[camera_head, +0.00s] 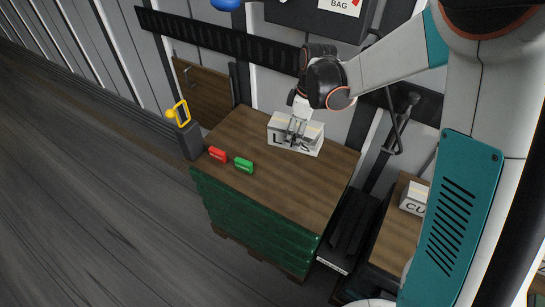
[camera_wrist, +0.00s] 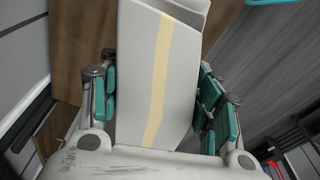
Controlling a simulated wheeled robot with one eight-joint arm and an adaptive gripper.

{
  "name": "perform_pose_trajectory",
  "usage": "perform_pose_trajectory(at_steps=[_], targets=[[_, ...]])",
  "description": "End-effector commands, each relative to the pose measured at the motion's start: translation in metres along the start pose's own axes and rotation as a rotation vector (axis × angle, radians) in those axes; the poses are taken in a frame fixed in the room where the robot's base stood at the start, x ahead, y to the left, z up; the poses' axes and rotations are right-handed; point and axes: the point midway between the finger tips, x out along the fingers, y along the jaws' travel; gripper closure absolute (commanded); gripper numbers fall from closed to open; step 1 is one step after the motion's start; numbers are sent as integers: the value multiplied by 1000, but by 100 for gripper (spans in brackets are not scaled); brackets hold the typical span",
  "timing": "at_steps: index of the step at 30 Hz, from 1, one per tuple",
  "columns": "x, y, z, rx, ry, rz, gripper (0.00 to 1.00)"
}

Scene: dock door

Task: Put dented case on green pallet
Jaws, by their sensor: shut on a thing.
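One far corner looks creased. I cannot tell whether its underside touches the wood.
Small red (camera_head: 217,154) and green (camera_head: 243,166) blocks lie at the wooden top's left. A dark post with a yellow frame (camera_head: 178,113) stands beside that edge. Another lettered case (camera_head: 414,198) sits on a wooden surface to the right. The front of the wooden top is clear.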

Motion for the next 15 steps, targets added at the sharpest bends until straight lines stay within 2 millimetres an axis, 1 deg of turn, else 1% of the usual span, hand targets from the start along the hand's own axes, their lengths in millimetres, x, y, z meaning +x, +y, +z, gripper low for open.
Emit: perform_pose_trajectory(at_steps=[1,3,8,11,15], targets=[[-1,0,-6,-48,2,-7,91],[-3,-1,-12,-107,6,-14,91],[-2,-2,-18,-177,11,-23,91],[11,-1,-17,-189,12,-24,91],[42,-1,-13,-188,12,-24,91]])
